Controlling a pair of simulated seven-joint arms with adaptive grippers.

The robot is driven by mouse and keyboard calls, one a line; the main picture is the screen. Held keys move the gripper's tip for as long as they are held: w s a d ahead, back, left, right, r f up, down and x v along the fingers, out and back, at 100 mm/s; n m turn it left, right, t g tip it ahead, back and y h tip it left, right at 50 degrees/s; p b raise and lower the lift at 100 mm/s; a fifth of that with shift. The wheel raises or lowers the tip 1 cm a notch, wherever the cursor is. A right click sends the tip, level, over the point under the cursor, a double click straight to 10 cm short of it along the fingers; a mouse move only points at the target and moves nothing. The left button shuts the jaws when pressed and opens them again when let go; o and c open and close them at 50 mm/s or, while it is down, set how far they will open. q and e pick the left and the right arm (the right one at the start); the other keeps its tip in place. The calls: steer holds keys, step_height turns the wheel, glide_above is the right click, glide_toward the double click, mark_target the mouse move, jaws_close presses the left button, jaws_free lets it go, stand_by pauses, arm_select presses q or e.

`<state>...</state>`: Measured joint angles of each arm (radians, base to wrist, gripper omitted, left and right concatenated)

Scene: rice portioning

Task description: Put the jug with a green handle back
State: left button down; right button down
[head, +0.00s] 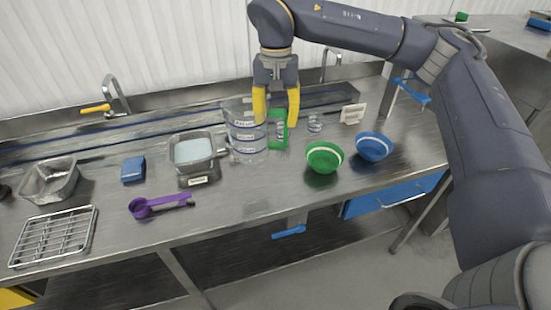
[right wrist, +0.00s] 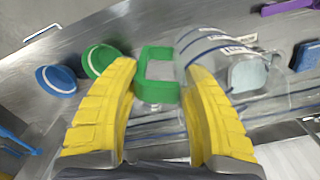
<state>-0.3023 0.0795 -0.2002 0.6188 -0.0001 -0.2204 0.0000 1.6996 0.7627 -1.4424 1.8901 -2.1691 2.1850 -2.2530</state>
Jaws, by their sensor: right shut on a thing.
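The clear jug (head: 246,148) with blue bands and a green handle (head: 284,117) is upright at the middle of the steel counter. I cannot tell whether its base touches the counter. My right gripper (head: 277,122) points down from above, its yellow fingers either side of the green handle and shut on it. In the right wrist view the handle (right wrist: 158,54) lies between the fingertips (right wrist: 160,72), with the jug body (right wrist: 212,48) to its right. My left gripper is not in view.
Left of the jug, a metal container (head: 193,167) sits on a scale. A green bowl (head: 324,158), a blue bowl (head: 374,147), a small clear cup (head: 315,124) and a white card (head: 353,113) are to the right. A purple scoop (head: 140,208), blue sponge (head: 133,169) and wire rack (head: 55,238) lie left.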

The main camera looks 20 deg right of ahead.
step_height(320, 180, down, 13)
stand_by(0.8)
steer(key=c, duration=0.7)
jaws_free()
steer(key=shift+f, duration=0.1)
step_height(320, 180, up, 12)
steer(key=shift+r, duration=0.15)
